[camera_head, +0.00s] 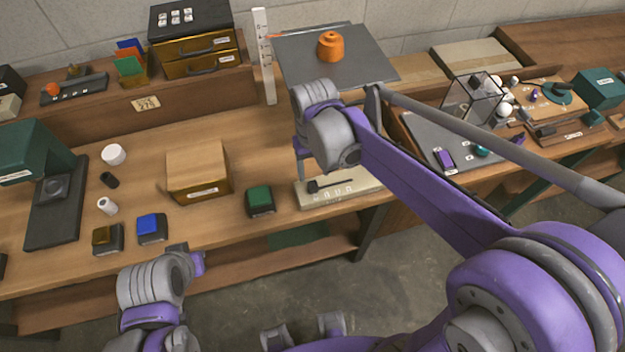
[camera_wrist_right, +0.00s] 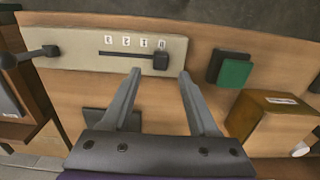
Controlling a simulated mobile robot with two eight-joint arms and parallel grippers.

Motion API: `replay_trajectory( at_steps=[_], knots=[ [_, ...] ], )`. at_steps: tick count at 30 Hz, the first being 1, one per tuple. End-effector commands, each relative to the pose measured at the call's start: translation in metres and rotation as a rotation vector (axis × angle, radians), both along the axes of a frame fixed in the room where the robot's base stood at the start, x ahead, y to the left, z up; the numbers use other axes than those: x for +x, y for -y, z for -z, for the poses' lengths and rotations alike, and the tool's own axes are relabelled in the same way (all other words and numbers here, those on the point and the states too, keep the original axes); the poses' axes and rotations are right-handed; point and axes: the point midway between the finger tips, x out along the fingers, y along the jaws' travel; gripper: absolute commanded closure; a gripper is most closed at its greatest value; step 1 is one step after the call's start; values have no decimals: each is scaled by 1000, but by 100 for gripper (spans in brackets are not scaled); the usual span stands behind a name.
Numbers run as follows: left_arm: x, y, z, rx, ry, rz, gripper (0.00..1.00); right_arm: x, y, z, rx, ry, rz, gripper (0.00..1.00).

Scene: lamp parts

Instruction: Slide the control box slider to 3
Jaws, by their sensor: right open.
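The control box (camera_head: 364,194) is a pale, flat box at the front edge of the wooden workbench; it also shows in the right wrist view (camera_wrist_right: 84,55). Its black slider knob (camera_wrist_right: 161,61) sits at the right end of a dark slot in that view, beside the last of a row of small labels. The label figures are too small to read surely. The knob shows at the slot's left end in the head view (camera_head: 313,187). My right gripper (camera_wrist_right: 160,72) is open and empty, its fingertips near the knob, one to each side. My left gripper's jaws cannot be made out.
A dark lever (camera_wrist_right: 30,55) stands at the box's left end in the wrist view. A green-topped block (camera_head: 260,200) and a cardboard box (camera_head: 197,172) stand to the left of the control box in the head view. Bare bench lies between them.

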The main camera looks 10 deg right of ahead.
Motion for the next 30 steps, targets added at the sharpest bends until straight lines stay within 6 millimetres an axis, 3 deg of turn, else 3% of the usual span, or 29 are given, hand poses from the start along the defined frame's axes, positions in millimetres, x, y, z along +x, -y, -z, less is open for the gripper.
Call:
replay_trajectory(
  at_steps=[3,9,21,30],
  knots=[
    [-1,0,3,0,-2,0,100,0,0,24,0,0,0,40],
    [-2,0,6,0,-4,0,100,0,0,50,0,1,0,40],
    [-2,0,6,0,-4,0,100,0,0,58,0,1,0,40],
    [-2,0,6,0,-4,0,100,0,0,57,0,1,0,92]
  ],
)
